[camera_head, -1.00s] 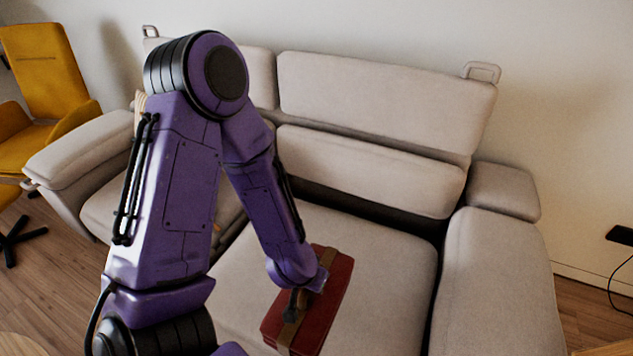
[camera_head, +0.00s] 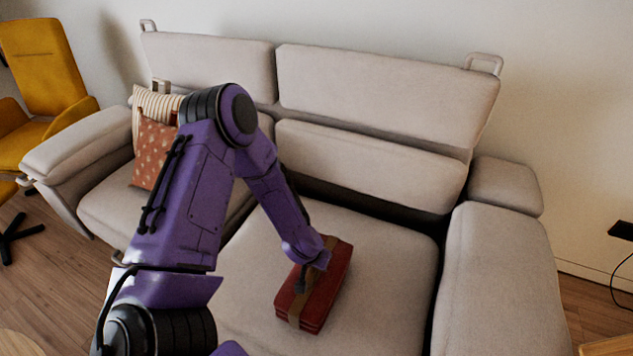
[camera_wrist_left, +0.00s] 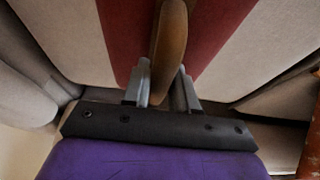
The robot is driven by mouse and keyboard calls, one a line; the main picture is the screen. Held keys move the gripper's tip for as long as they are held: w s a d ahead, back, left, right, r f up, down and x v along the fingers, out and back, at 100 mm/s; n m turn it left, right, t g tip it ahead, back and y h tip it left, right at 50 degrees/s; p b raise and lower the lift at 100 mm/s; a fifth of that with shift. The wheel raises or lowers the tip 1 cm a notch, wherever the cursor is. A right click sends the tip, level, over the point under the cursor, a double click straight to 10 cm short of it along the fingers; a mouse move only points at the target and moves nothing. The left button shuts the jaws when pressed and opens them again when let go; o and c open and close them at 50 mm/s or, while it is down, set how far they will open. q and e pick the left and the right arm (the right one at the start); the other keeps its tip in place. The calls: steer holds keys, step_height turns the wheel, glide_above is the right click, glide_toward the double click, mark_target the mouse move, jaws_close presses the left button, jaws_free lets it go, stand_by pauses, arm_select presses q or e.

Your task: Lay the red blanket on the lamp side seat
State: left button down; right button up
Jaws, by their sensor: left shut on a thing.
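The red blanket (camera_head: 322,306) is a folded block with a brown strap (camera_head: 303,300) around it. It is on or just above the right seat cushion (camera_head: 385,270) of the grey sofa; I cannot tell whether it touches. My left gripper (camera_head: 313,262) is at the blanket's top, shut on the strap. In the left wrist view the gripper (camera_wrist_left: 162,85) has its two fingers on either side of the brown strap (camera_wrist_left: 168,45), with the red blanket (camera_wrist_left: 120,35) behind it. My right gripper is not in view.
Two cushions, one striped and one orange patterned (camera_head: 152,150), lean on the left seat. The sofa's right armrest (camera_head: 495,275) borders the seat. A yellow chair (camera_head: 40,85) stands at the far left. The right seat around the blanket is clear.

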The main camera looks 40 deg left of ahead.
arm_select(q)
steer(key=shift+w+f, duration=0.1)
steer(key=shift+f, duration=0.5)
steer(key=c, duration=0.9)
jaws_free()
